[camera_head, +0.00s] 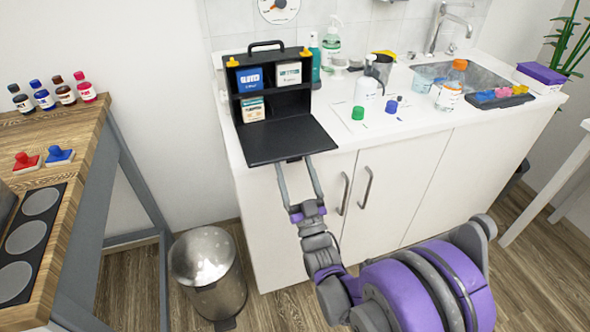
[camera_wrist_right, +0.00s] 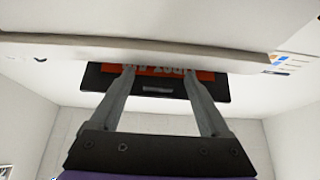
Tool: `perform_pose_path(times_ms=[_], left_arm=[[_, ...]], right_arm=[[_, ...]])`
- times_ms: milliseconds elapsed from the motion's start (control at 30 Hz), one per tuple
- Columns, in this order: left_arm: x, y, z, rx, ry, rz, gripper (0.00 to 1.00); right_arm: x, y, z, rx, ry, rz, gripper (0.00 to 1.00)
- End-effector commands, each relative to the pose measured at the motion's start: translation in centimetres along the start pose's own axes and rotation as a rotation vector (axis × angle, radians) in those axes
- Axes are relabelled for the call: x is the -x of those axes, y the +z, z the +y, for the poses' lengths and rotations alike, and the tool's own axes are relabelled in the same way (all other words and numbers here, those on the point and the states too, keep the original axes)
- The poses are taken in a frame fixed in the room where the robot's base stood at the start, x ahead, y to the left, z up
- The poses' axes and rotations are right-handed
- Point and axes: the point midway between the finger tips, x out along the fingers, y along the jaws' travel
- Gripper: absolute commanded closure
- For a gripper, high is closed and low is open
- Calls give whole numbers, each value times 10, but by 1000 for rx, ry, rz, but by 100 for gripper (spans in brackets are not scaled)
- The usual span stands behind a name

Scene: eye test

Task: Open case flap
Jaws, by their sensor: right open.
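The black case (camera_head: 268,82) stands on the counter, its front open onto shelves holding a blue box (camera_head: 249,80) and two white boxes (camera_head: 288,74) (camera_head: 254,110). Its flap (camera_head: 288,140) lies folded down toward me, its front edge overhanging the counter edge. In the right wrist view, the flap's dark underside (camera_wrist_right: 156,88) shows with a red lettered strip, partly hidden by my fingers. My right gripper (camera_head: 293,160) is open at the flap's front edge, reaching up from below with nothing between its fingers (camera_wrist_right: 158,72). I cannot tell whether they touch the flap. My left gripper is not in view.
Bottles, caps and a sink fill the counter (camera_head: 345,140) to the right of the case. A metal bin (camera_head: 208,268) stands on the floor below left. A wooden table (camera_head: 75,150) with bottles and stamps is at the left. Cabinet doors are behind my right arm.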

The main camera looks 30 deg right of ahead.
Motion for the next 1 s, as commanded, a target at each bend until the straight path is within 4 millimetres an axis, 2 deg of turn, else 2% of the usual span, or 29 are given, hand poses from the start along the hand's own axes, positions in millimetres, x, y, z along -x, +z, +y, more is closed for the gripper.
perform_pose_path(times_ms=[167,267,667,733,1000], left_arm=[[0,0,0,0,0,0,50],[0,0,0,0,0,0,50],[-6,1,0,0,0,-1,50],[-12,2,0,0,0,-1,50],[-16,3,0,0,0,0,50]], right_arm=[[4,0,0,0,0,0,20],[14,0,0,0,0,0,20],[83,1,0,-1,0,0,20],[94,2,0,-1,0,0,20],[108,0,0,0,0,0,20]])
